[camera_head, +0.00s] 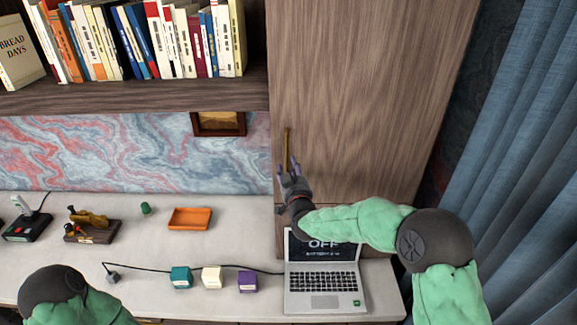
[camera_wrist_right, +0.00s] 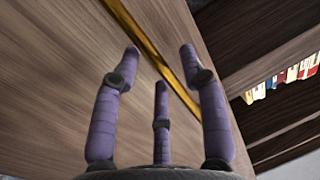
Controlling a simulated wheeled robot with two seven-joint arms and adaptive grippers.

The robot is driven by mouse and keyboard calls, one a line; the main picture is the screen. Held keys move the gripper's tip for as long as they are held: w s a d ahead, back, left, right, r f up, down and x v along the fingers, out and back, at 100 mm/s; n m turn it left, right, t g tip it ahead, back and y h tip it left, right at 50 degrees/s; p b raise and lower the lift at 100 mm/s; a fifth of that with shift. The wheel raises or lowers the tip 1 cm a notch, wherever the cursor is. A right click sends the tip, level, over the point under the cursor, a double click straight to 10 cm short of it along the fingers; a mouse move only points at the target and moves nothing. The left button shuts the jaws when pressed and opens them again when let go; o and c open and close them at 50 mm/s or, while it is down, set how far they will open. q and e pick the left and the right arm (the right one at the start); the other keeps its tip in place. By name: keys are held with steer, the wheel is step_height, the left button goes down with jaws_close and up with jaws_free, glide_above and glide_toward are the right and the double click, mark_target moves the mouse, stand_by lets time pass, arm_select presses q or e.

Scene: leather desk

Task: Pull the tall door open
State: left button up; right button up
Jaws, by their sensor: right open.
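The tall door (camera_head: 365,95) is a brown wood-grain panel right of the bookshelf and appears shut. Its thin vertical brass handle (camera_head: 287,146) is near its left edge. The handle also crosses the right wrist view as a gold bar (camera_wrist_right: 158,52). My right gripper (camera_head: 290,170) is at the handle's lower part. In the right wrist view its purple fingers (camera_wrist_right: 160,75) are spread open, with the bar beyond and between their tips. I cannot tell whether any finger touches it. My left arm (camera_head: 60,295) shows only in part at the bottom left; its gripper is not in view.
A laptop (camera_head: 325,280) stands open on the desk below my right arm. Colored blocks (camera_head: 212,277), an orange tray (camera_head: 190,218) and a cable lie to the left. A bookshelf (camera_head: 150,92) adjoins the door; a blue curtain (camera_head: 530,150) hangs at right.

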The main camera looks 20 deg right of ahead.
steer(key=shift+w, duration=0.65)
jaws_close()
steer(key=shift+s, duration=0.15)
